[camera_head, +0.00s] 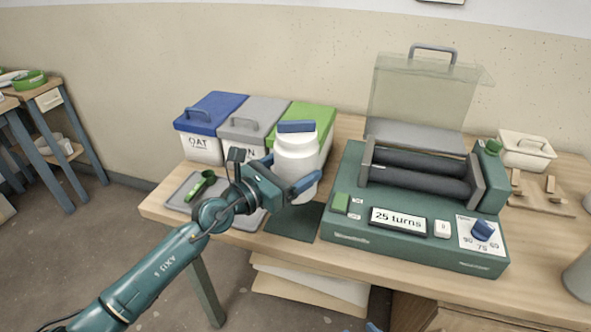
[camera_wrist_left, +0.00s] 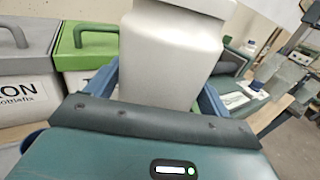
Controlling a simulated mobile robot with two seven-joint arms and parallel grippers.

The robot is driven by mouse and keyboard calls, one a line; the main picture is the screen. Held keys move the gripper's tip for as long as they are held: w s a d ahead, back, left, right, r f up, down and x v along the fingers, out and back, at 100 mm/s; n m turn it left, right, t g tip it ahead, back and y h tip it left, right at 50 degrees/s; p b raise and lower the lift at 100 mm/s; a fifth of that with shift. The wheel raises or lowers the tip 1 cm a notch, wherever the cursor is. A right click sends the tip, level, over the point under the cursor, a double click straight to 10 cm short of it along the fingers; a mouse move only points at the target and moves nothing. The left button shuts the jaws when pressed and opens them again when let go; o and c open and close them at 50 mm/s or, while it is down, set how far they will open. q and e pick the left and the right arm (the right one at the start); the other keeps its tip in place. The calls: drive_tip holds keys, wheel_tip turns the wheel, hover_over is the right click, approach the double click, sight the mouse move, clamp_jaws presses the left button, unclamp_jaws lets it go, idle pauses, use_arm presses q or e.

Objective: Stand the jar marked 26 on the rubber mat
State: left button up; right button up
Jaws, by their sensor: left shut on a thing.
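My left gripper (camera_head: 290,180) is shut on a white jar (camera_head: 296,155), with a blue finger along its lower right side. The jar looks upright, and a blue piece shows at its top. No number shows on it, so I cannot tell if it is marked 26. In the left wrist view the jar (camera_wrist_left: 172,60) stands between the blue fingers. The dark green mat (camera_head: 293,224) lies at the table's front edge, just below the jar in the picture. I cannot tell if the jar touches it.
Blue, grey and green lidded bins (camera_head: 212,112) stand behind the jar. A grey tray (camera_head: 180,200) with a green scoop (camera_head: 200,184) is at the left. A green roller machine (camera_head: 420,252) reading "25 turns" stands close to the mat's right.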

use_arm(q)
drive_tip(key=shift+f+b, duration=0.95)
drive_tip(key=shift+b, duration=0.15)
drive_tip(key=shift+f+b, duration=0.35)
wheel_tip(320, 180, down, 3)
drive_tip(key=b, duration=0.3)
drive_tip(key=shift+r, duration=0.15)
drive_tip(key=shift+f+b, duration=0.7)
drive_tip(key=shift+f, duration=0.4)
drive_tip(key=shift+b, duration=0.3)
use_arm(e)
drive_tip(key=shift+s+d+f+t, duration=0.1)
drive_tip(key=shift+s+d+t, duration=0.2)
drive_tip(key=shift+d+t, duration=0.3)
drive_tip(key=shift+s+d+t, duration=0.3)
drive_tip(key=shift+d+t, duration=0.2)
drive_tip(key=shift+t, duration=0.1)
